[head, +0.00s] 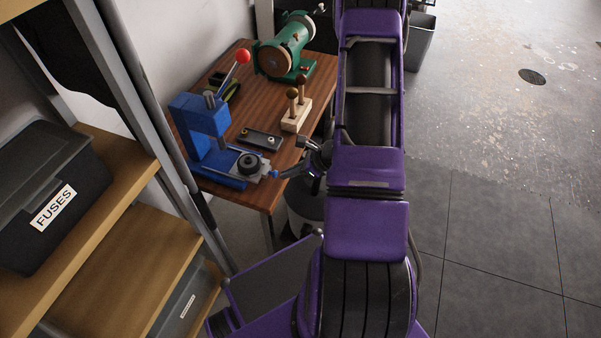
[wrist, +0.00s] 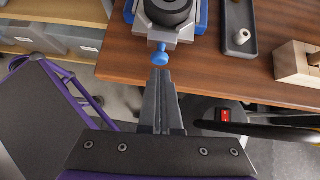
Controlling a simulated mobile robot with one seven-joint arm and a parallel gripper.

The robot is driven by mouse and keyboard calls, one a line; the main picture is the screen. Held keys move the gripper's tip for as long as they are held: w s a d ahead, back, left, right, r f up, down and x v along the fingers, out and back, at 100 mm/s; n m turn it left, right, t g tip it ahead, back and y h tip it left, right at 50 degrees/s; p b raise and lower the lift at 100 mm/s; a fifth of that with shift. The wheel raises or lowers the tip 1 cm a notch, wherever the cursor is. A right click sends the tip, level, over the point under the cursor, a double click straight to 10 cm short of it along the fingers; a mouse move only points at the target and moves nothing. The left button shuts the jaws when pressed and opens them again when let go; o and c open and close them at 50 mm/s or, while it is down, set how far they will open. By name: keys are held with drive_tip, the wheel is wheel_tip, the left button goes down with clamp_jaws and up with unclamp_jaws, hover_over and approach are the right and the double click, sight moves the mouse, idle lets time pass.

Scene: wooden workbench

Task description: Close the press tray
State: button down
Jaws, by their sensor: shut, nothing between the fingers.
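The blue press (head: 203,135) stands on the workbench, with a red-knobbed lever (head: 243,56) at its top. Its grey press tray (head: 257,167) sticks out at the front of the base and carries a dark round part (head: 247,164). In the wrist view the tray (wrist: 188,35) is at the top, with a blue knob (wrist: 160,56) on its front. My gripper (wrist: 160,75) is shut and empty. Its fingertips are right at the blue knob; I cannot tell whether they touch it. In the head view my gripper (head: 281,174) is at the tray's front.
A dark small tray (head: 260,139) with small parts and a wooden block with upright handles (head: 296,115) stand right of the press. A green grinder (head: 285,50) is at the back. The bench's front edge (wrist: 120,75) lies below the knob. A shelf with bins (head: 45,195) is at left.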

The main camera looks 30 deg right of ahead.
sight(260, 163)
drive_tip(key=shift+w+a, duration=0.2)
drive_tip(key=w+a+b, duration=0.1)
drive_tip(key=w, duration=0.1)
drive_tip(key=w+a+b, duration=0.1)
drive_tip(key=w+a, duration=0.1)
drive_tip(key=w+a+b, duration=0.1)
drive_tip(key=w+a, duration=0.1)
drive_tip(key=shift+w+f, duration=0.1)
drive_tip(key=shift+w, duration=0.25)
drive_tip(key=shift+w+a+r, duration=0.15)
drive_tip(key=shift+a+r, duration=0.05)
